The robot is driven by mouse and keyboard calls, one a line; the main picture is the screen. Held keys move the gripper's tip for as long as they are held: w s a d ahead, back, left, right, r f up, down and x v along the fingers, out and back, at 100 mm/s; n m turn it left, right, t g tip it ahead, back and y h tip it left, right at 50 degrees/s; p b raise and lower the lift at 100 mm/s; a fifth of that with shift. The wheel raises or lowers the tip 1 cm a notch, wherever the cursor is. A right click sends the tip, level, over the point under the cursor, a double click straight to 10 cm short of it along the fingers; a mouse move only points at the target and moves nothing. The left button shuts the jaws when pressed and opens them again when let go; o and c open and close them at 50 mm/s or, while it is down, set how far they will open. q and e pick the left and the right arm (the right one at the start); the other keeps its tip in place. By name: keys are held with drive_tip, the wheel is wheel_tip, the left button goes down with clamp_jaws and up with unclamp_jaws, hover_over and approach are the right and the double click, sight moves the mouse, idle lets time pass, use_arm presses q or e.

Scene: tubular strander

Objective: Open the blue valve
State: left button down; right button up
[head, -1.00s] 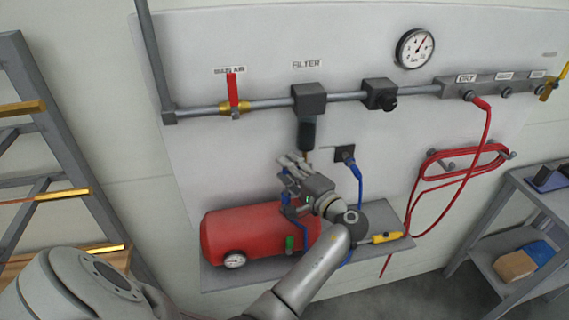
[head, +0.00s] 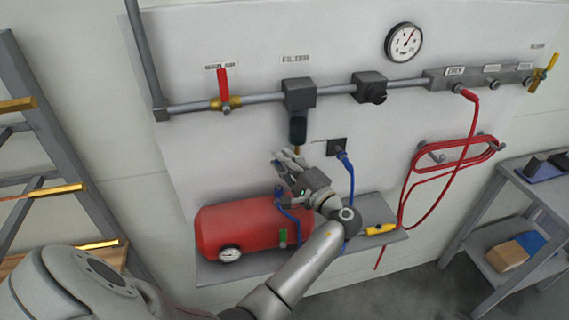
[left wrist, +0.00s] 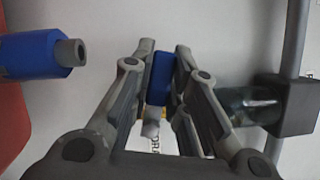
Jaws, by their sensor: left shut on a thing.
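The blue valve handle (left wrist: 161,77) stands between the fingers of my left gripper in the left wrist view, with a bit of yellow metal below it. My left gripper (left wrist: 158,85) is shut on this blue handle. In the head view my left gripper (head: 284,158) is just below the dark filter bowl (head: 298,131); its fingers hide the handle there. The filter bowl shows at the right of the wrist view (left wrist: 248,105). A label below the handle is partly covered by the fingers. My right gripper is not in view.
A red tank (head: 240,228) with a blue fitting (head: 279,191) sits on a shelf below my left gripper. The fitting also shows in the wrist view (left wrist: 35,55). A blue hose (head: 351,180) hangs to the right. A red-handled valve (head: 223,88) is on the pipe above.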

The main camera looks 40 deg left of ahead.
use_arm(q)
drive_tip(key=shift+w+r+m+y, duration=0.1)
drive_tip(key=shift+r+m+y, duration=0.3)
drive_tip(key=shift+m, duration=0.4)
drive_tip(key=c, duration=1.4)
unclamp_jaws()
drive_tip(key=shift+a, duration=0.2)
drive_tip(key=shift+d, duration=0.1)
drive_tip(key=shift+v, duration=3.95)
drive_tip(key=shift+c, duration=0.3)
